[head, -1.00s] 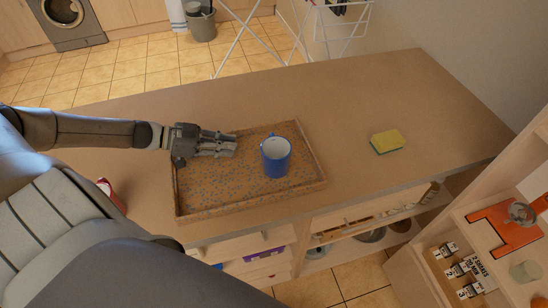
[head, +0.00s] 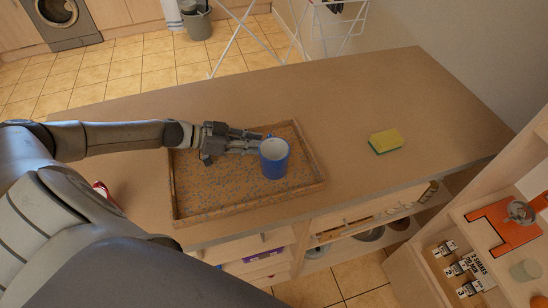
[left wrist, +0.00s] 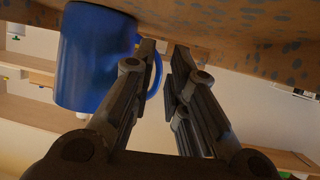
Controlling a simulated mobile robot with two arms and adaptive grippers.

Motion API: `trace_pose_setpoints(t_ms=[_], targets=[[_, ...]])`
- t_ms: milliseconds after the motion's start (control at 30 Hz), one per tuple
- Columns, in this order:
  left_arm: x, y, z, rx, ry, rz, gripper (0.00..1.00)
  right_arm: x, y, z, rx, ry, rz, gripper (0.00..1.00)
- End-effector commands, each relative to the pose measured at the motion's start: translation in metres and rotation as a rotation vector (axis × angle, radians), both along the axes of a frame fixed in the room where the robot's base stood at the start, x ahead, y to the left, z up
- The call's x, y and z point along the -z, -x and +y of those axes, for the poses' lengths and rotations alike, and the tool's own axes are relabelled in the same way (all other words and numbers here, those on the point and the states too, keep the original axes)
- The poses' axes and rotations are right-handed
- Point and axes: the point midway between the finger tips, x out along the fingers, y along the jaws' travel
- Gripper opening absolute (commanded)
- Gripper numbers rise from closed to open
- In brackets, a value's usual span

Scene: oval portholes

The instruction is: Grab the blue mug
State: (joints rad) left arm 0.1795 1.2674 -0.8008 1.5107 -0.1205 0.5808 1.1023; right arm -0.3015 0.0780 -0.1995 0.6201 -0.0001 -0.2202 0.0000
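The blue mug (head: 274,160) stands upright on the patterned tray (head: 178,196), with its pale inside showing in the head view. My left gripper (head: 259,143) is at the mug's left side, low over the tray. In the left wrist view the mug (left wrist: 92,60) is at the upper left, and the left gripper's two fingers (left wrist: 164,48) are apart. Part of the handle (left wrist: 155,78) shows between the fingers, beside the finger nearer the mug. Whether that finger touches the mug or handle is unclear. My right gripper is in neither view.
The tray's raised rim surrounds the mug and gripper. A yellow-green sponge (head: 386,141) lies on the counter (head: 340,95) to the right. A red object (head: 104,192) is partly hidden behind my arm at left. The counter behind the tray is clear.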

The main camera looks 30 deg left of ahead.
Motion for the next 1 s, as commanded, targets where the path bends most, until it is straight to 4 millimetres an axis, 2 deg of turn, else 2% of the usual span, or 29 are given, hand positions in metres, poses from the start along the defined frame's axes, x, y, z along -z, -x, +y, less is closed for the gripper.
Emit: trace_pose_setpoints(t_ms=[333, 767, 867, 1000], targets=[[-0.004, -0.03, -0.031, 0.001, 0.002, -0.006, 0.15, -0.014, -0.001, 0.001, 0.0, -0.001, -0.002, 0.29], [0.004, -0.035, -0.037, 0.0, 0.0, -0.001, 0.15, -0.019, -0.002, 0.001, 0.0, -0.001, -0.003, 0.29], [0.004, -0.035, -0.037, 0.0, 0.0, -0.001, 0.02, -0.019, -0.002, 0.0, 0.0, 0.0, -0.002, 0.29], [0.004, -0.035, -0.037, 0.0, -0.001, -0.001, 0.0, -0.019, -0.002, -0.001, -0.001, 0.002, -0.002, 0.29]])
